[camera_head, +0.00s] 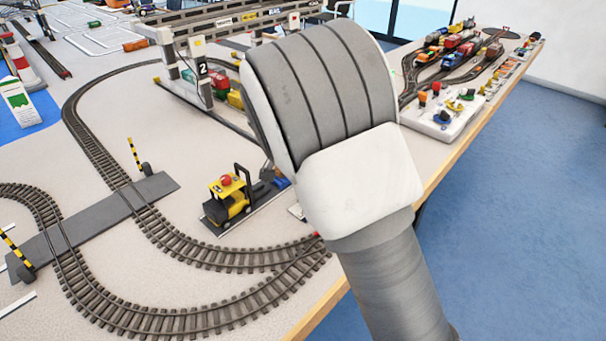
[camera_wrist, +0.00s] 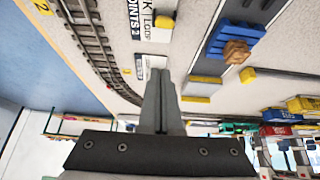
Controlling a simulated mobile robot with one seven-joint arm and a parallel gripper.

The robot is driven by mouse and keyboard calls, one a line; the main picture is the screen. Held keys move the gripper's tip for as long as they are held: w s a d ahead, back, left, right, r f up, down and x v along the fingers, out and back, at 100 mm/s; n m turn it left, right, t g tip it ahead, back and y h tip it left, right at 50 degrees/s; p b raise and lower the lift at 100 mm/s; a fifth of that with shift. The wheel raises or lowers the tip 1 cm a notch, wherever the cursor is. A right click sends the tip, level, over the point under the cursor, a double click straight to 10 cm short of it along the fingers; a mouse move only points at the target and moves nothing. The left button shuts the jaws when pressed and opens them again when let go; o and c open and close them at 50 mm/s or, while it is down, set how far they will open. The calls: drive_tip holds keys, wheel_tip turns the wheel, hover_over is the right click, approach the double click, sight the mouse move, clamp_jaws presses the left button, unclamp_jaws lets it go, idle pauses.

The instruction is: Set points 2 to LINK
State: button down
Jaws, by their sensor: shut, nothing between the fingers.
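In the wrist view, the white points 2 plate (camera_wrist: 135,22) lies beside the curved track, with "K" and "LOOP" lettering readable on it. A yellow knob (camera_wrist: 165,22) shows at that lettering, on the LOOP side as far as I can tell; whether it is the points 2 lever is unclear. My gripper (camera_wrist: 161,72) is shut and empty. Its fingertips appear just below the plate in the picture, with a second white label (camera_wrist: 152,62) partly hidden behind them. Contact with anything cannot be told. In the head view, my arm hides the gripper and most of the plate.
Several wagons show near the number 2 gantry crane (camera_head: 202,70). In the wrist view, a blue pallet (camera_wrist: 232,42) and yellow blocks (camera_wrist: 203,85) lie to the right.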

drive_tip(key=p+v, duration=0.1)
drive_tip(key=v, duration=0.8)
drive_tip(key=shift+s+a+p, duration=0.4)
drive_tip(key=shift+d, duration=0.1)
